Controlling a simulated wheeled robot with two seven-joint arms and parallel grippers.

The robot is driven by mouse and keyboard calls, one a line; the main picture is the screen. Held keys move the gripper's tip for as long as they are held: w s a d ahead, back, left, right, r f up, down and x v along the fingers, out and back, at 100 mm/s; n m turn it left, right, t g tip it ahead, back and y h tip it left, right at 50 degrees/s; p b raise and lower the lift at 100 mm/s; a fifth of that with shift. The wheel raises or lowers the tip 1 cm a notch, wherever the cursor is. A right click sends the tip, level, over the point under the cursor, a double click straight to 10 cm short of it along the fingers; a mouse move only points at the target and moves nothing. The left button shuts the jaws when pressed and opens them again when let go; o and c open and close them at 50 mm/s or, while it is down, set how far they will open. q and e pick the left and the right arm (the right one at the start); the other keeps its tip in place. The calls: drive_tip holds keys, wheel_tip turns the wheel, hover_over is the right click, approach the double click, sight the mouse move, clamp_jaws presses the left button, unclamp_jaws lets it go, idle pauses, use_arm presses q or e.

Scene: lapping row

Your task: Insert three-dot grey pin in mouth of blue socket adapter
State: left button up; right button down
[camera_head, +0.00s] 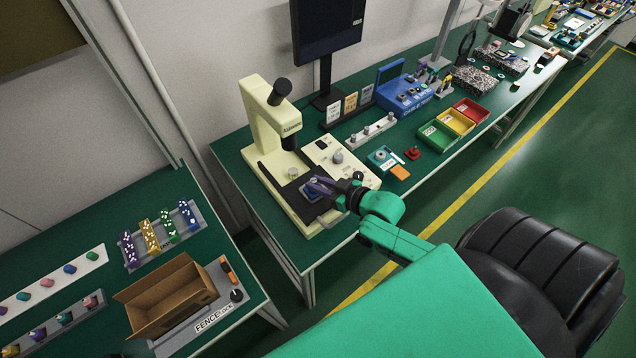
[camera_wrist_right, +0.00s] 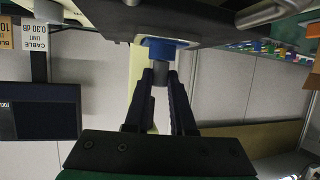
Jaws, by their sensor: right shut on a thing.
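My right gripper (camera_head: 328,189) reaches over the stage of the cream inspection microscope (camera_head: 262,125). In the right wrist view the fingertips (camera_wrist_right: 160,76) are closed around the grey pin (camera_wrist_right: 160,72), which stands out beyond them. The pin's far end meets the blue socket adapter (camera_wrist_right: 160,50); whether it sits inside the mouth or only against it cannot be told. The adapter's blue also shows on the stage in the head view (camera_head: 309,194), partly covered by the gripper. The dots on the pin cannot be made out. My left gripper is in neither view.
The microscope's eyepiece column stands close behind the gripper. To the right are a white strip with pegs (camera_head: 372,130), a small teal tray (camera_head: 380,158) and green, yellow and red bins (camera_head: 456,121). An open cardboard box (camera_head: 168,297) is on the left table.

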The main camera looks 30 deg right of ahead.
drive_tip(key=shift+s+f, duration=0.1)
drive_tip(key=shift+f, duration=0.05)
drive_tip(key=c, duration=0.7)
unclamp_jaws()
drive_tip(key=p+v, duration=0.1)
drive_tip(key=v, duration=1.3)
drive_tip(key=shift+s+p, duration=0.15)
drive_tip(key=shift+p, duration=0.15)
